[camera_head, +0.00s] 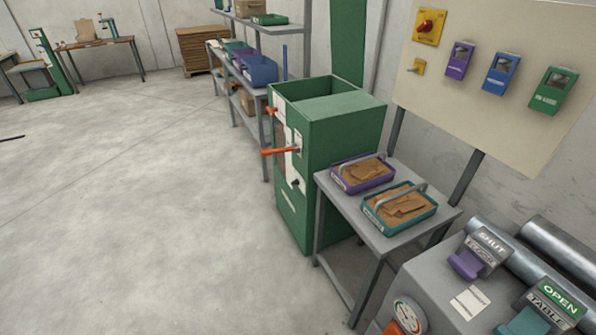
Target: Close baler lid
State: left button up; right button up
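The green baler (341,150) stands upright in the middle of the view, between the shelf rack and a small grey table. Its top looks at least partly open, with a dark hollow at the back left of the rim. A tall green panel (347,40) rises behind it; I cannot tell whether this is the raised lid or part of the wall. An orange handle (279,151) sticks out to the left from its front, with a smaller orange part (272,110) above. Neither of my grippers is recognisable in view.
The grey table (389,239) beside the baler holds a purple tray (335,181) and a teal tray (373,215). A grey machine (425,275) with levers fills the bottom right. A shelf rack (262,92) stands behind. The concrete floor (130,220) at left is clear.

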aim_at(348, 17)
jog(key=i+j+u, duration=0.15)
jog(key=i+j, duration=0.6)
jog(key=j, duration=0.25)
jog(key=i+j+u, duration=0.15)
jog(key=i+j, duration=0.65)
jog(key=j, duration=0.15)
